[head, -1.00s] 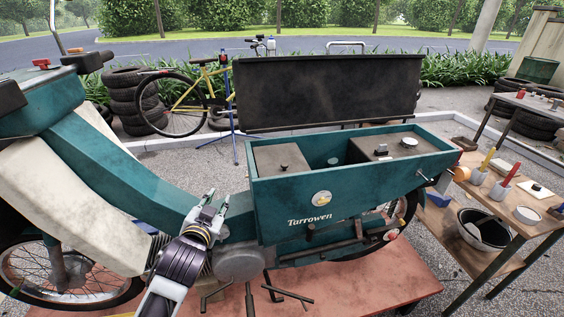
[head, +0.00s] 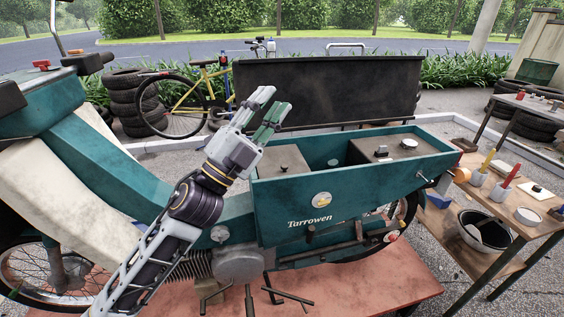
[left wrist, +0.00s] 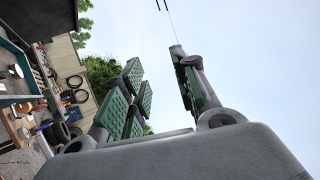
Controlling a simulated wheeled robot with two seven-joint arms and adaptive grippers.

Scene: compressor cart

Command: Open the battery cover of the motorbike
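The teal motorbike (head: 285,207), marked "Tarrowen", stands with its long dark lid (head: 330,92) raised behind the open body compartment. Inside, a brown cover with a small dark knob (head: 283,158) lies flat at the left; I take it for the battery cover, though no label shows. A second brown panel (head: 365,146) at the right carries a dark knob and a white round cap. My left gripper (head: 267,115) is raised above the compartment's left end, fingers pointing up and apart, touching nothing visible. In the left wrist view its green-padded fingers (left wrist: 160,95) are spread and empty. My right gripper is out of view.
A wooden workbench (head: 500,222) with tools, pots and a black bowl stands at the right. A yellow bicycle (head: 190,95) and stacked tyres (head: 130,100) are behind. The bike rests on a red platform (head: 370,285). Free air lies above the compartment.

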